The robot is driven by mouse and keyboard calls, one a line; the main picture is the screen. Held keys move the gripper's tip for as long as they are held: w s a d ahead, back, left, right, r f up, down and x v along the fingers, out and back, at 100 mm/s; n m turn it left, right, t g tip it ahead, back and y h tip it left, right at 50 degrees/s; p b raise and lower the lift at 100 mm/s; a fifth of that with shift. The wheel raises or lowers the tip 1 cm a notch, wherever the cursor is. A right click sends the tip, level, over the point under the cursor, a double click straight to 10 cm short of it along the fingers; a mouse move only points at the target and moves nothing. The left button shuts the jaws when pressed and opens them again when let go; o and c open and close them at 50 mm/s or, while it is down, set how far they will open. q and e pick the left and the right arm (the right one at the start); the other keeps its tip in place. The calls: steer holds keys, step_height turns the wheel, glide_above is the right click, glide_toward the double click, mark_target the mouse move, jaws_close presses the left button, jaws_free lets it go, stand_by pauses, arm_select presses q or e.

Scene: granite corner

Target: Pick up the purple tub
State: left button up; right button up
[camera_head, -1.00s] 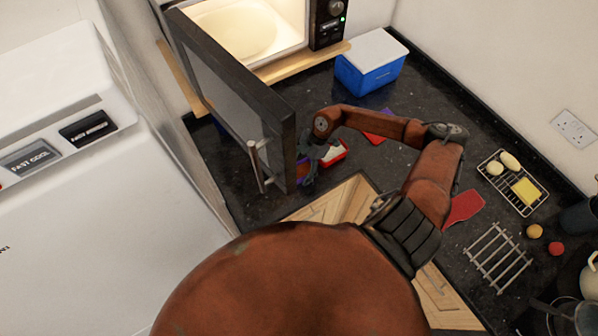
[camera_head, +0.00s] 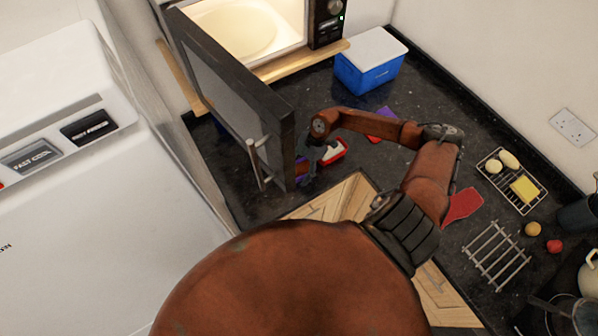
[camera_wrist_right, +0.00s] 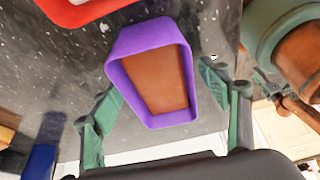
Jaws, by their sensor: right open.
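The purple tub (camera_wrist_right: 151,30) is in the right wrist view, filled with something brown. It lies between the two green fingers of my right gripper (camera_wrist_right: 165,115), which is open, one finger on each side. I cannot tell whether the fingers touch it. In the head view only a small part of the tub (camera_head: 301,166) shows, beside the microwave door and partly behind my right gripper (camera_head: 308,172).
The open microwave door (camera_head: 230,95) stands close left of my right gripper. A red tub (camera_head: 336,152) with white contents sits just beside it. A blue cool box (camera_head: 368,72) stands behind. A wire rack (camera_head: 497,255) lies to the right on the dark counter.

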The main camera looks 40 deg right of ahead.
mark_target(299, 174)
steer(key=shift+c, duration=0.4)
steer(key=c, duration=1.6)
steer(key=shift+r, duration=0.15)
steer(key=shift+r, duration=0.25)
step_height(299, 174, up, 3)
steer(key=shift+d+f+b, duration=0.1)
steer(key=shift+f+b, duration=0.05)
steer(key=shift+b, duration=0.65)
steer(key=s+a+r, duration=0.1)
steer(key=s+r, duration=0.2)
steer(key=s, duration=0.1)
steer(key=s+a+r, duration=0.1)
steer(key=s+r, duration=0.2)
steer(key=s, duration=0.2)
steer(key=s+a+r+b, duration=0.1)
steer(key=s+r, duration=0.3)
steer(key=shift+s+a, duration=0.1)
steer(key=shift+s, duration=0.3)
